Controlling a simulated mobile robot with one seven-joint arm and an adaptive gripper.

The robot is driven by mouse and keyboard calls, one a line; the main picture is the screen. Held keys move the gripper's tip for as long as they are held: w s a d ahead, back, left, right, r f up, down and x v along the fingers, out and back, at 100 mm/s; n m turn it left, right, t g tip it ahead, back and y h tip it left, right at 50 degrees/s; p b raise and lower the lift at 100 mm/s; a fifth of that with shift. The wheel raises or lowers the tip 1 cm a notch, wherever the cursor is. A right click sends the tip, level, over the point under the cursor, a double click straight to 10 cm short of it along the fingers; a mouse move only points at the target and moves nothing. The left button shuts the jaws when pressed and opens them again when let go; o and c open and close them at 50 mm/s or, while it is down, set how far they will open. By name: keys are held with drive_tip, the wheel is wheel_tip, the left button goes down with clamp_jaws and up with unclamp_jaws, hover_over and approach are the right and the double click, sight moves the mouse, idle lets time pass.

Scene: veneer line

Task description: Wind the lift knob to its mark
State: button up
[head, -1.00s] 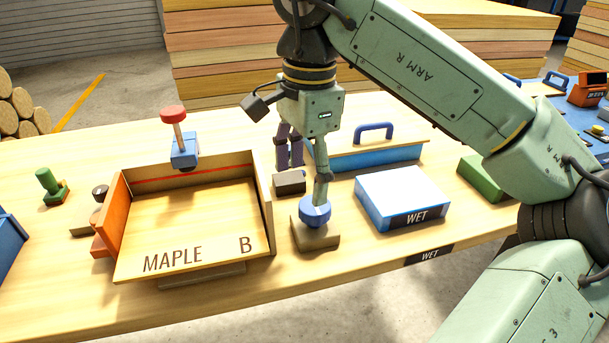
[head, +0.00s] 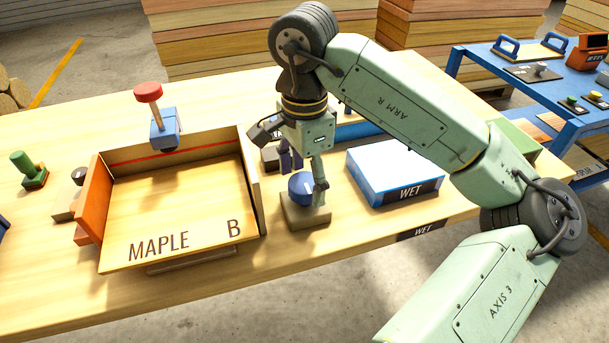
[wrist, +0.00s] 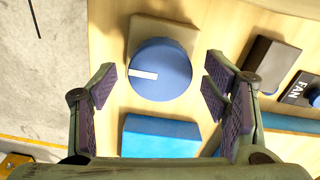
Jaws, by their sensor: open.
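The lift knob, taken to be the round blue knob (head: 301,188), sits on a square brown base (head: 306,215) to the right of the MAPLE B tray. In the wrist view the knob (wrist: 160,70) shows from above, with a white pointer line (wrist: 143,73) running from near its middle to its left edge. I see no mark on the visible part of its base. My gripper (head: 306,172) is open at the knob. In the wrist view its fingers (wrist: 160,86) stand on either side of the knob with gaps; I cannot tell whether the tips are down at its height.
The MAPLE B tray (head: 178,245) stands close on the left, its side wall near my gripper. A white-topped blue WET box (head: 395,170) is on the right. A dark block (wrist: 269,66) and a FAN label (wrist: 300,90) show in the wrist view. The front table strip is clear.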

drive_tip(key=shift+f, duration=0.4)
drive_tip(key=shift+c, duration=0.3)
drive_tip(key=c, duration=1.1)
